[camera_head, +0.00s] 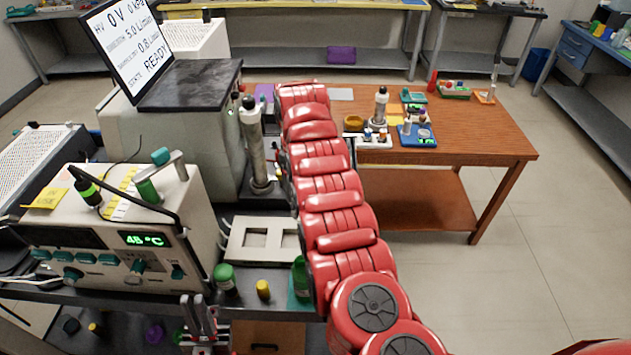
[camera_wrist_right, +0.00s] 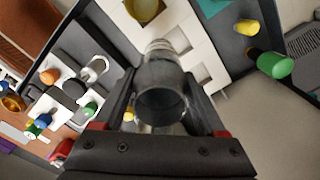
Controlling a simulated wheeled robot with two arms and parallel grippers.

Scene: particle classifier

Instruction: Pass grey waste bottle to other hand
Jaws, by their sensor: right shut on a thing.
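The grey bottle (camera_wrist_right: 163,76) is between the two fingers of my right gripper (camera_wrist_right: 164,106) in the right wrist view. The gripper is shut on it, and its round dark end faces the camera. In the head view I cannot make out the right gripper or this bottle; my red right arm runs up the middle and covers that area. My left gripper (camera_head: 198,305) is low in the head view, in front of the dark bench, apart from the bottle. Its fingers point up and look close together; I cannot tell whether they are open.
The dark bench carries a heater box (camera_head: 112,240), a white two-slot tray (camera_head: 262,239), a green-capped bottle (camera_head: 224,280) and a yellow vial (camera_head: 263,289). A metal column (camera_head: 257,150) stands behind. The wooden table (camera_head: 480,147) holds racks and scales. Open floor lies at right.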

